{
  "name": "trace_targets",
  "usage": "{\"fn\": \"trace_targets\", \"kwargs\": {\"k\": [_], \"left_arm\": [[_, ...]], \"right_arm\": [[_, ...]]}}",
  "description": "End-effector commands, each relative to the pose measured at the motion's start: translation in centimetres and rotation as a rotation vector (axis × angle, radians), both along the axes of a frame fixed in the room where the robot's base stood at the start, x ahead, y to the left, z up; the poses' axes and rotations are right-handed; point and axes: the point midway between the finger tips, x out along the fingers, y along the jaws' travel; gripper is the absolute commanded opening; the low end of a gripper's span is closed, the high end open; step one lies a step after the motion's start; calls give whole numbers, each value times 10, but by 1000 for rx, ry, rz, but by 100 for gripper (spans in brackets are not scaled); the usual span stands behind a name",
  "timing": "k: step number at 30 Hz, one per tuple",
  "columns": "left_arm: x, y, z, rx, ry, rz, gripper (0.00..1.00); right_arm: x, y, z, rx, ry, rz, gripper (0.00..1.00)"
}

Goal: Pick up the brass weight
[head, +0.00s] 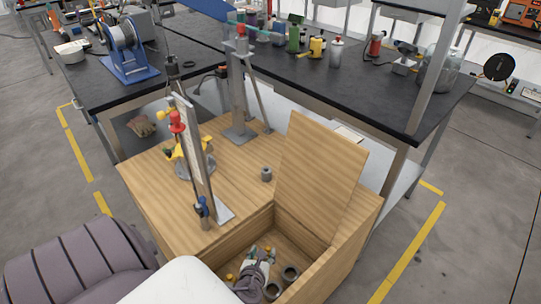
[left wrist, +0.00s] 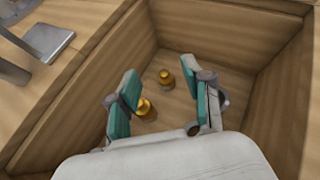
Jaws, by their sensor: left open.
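Two small brass weights lie on the floor of the open wooden box. In the left wrist view one brass weight (left wrist: 165,79) stands upright, seen between my fingers and beyond them. The other brass weight (left wrist: 144,109) is nearer, beside the left finger and partly covered by it. My left gripper (left wrist: 161,92) is open and empty, pointing down into the box; it also shows in the head view (head: 260,252). In the head view a brass weight (head: 229,277) shows left of the gripper. My right gripper is not in view.
The box walls (head: 322,266) surround my gripper closely, and its lid (head: 322,172) stands raised at the back. Grey cylindrical pieces (head: 291,273) lie right of the gripper. A grey weight (head: 266,174) and an upright stand (head: 195,150) are on the wooden top.

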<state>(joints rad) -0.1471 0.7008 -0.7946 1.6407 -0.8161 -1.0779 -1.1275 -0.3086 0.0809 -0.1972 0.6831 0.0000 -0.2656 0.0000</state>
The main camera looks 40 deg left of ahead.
Motion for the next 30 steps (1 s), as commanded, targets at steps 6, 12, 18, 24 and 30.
{"fn": "trace_targets", "kwargs": {"k": [6, 12, 18, 24, 30], "left_arm": [[2, 8, -19, 79, 21, -61, 50], [3, 8, -61, 80, 20, -59, 50], [6, 9, -88, 77, 17, -58, 50], [16, 15, -93, 75, 17, -58, 50], [41, 29, -109, 78, 17, -57, 50]], "right_arm": [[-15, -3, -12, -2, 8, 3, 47], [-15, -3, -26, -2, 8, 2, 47], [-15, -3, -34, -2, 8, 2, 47], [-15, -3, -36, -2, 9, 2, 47], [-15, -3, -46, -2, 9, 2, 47]]}}
